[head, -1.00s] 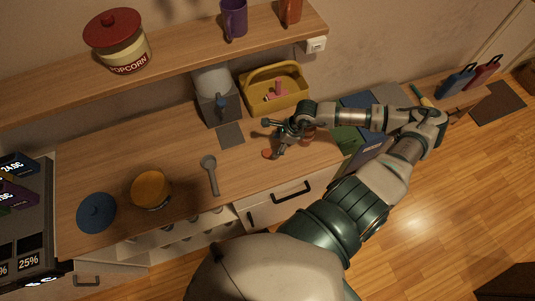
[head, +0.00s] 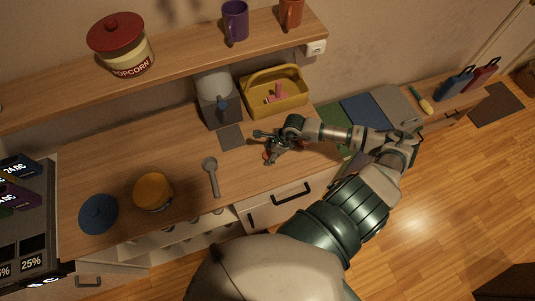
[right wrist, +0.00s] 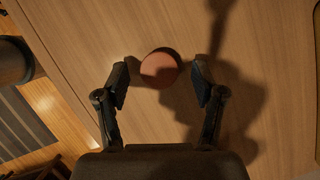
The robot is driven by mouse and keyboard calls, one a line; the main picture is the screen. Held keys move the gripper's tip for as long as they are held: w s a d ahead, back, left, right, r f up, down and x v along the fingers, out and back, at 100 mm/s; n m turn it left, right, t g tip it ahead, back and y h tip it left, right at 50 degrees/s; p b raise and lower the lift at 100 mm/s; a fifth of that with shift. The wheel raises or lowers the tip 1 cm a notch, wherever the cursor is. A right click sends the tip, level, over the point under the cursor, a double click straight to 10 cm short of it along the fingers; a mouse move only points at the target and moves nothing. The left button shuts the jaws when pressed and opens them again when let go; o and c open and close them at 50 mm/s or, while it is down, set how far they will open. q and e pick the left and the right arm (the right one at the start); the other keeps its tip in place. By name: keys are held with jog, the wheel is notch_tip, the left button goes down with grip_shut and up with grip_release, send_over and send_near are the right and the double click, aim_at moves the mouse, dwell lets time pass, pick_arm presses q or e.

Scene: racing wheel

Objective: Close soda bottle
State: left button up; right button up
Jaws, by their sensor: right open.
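A round reddish-brown disc, which looks like the bottle cap (right wrist: 159,67), lies on the wooden counter. In the right wrist view it sits between and slightly beyond my open fingertips, with space on both sides. In the head view only a bit of it shows below the fingers. My right gripper (right wrist: 160,80) is open and empty above the counter; it also shows in the head view (head: 268,147). I cannot make out the soda bottle; my right arm covers part of the counter. My left gripper is out of view.
A grey spoon (head: 212,177), an orange-topped pot (head: 153,190) and a blue lid (head: 98,213) lie to the left. A grey machine (head: 217,101) and a yellow basket (head: 290,102) stand behind. A shelf (head: 180,63) runs above. The counter's front edge is close.

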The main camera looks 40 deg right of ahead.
aim_at(265, 154)
dwell(0.3)
jog(key=shift+d, duration=0.1)
jog(key=c, duration=0.8)
jog(key=shift+r, duration=0.5)
notch_tip(265, 154, up, 2)
jog(key=shift+r+b, duration=0.2)
jog(key=shift+b, duration=0.4)
jog(key=s+d, duration=0.3)
jog(key=s, duration=0.1)
jog(key=shift+s+d+r, duration=0.1)
jog(key=shift+d+r, duration=0.15)
jog(key=shift+d, duration=0.1)
jog(key=s+d+p, duration=0.1)
jog(key=s+d, duration=0.1)
jog(key=s+d+p, duration=0.2)
jog(key=s+d+r+p, duration=0.1)
jog(key=s+d, duration=0.1)
jog(key=s, duration=0.1)
jog(key=shift+d+p, duration=0.15)
jog(key=shift+p, duration=0.2)
jog(key=shift+s+d, duration=0.35)
jog(key=shift+d, duration=0.05)
